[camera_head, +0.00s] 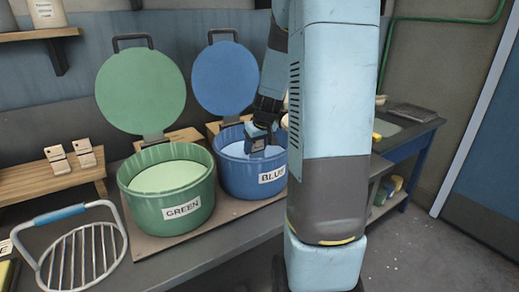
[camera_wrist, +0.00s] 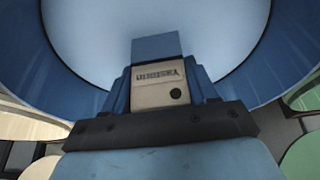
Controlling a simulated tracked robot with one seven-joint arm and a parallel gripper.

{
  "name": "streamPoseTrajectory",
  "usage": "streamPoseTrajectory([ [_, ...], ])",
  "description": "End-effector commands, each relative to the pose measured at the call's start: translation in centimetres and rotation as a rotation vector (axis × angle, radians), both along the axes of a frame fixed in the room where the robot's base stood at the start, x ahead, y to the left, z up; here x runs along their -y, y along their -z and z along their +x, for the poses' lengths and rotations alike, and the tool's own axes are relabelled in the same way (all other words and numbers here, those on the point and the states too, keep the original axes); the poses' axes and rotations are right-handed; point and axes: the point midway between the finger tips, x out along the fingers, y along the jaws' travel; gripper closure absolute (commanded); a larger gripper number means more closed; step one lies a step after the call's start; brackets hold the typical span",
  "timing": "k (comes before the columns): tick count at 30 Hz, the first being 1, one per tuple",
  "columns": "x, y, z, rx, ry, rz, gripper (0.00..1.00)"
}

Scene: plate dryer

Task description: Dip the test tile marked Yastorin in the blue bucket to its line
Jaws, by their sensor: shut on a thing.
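The blue bucket (camera_head: 236,177) stands open with pale blue liquid inside, labelled BLUE; its inner wall (camera_wrist: 82,62) curves around the wrist view. My gripper (camera_head: 262,125) is at the bucket's mouth, shut on a small test tile (camera_wrist: 158,92). The tile's near end is beige with a dark hole and lettering that appears upside down and seems to read Yastorin. The tile's far part is blue and points toward the liquid. I cannot tell whether its tip is above or touching the surface. In the wrist view my gripper (camera_wrist: 160,95) hides the tile's sides.
The green bucket (camera_head: 167,205) stands open to the left. Raised green (camera_head: 140,90) and blue (camera_head: 224,75) lids stand behind. More tiles (camera_head: 84,153) stand on a wooden rack (camera_head: 45,185). A wire rack (camera_head: 82,255) with a blue handle is front left.

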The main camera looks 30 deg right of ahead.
Motion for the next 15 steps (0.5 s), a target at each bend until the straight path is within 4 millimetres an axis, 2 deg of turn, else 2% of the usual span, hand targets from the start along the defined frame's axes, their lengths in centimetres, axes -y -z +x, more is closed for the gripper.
streamPoseTrajectory([
  [15,0.0,-2.6,0.0,0.001,0.0,0.0,0.76],
])
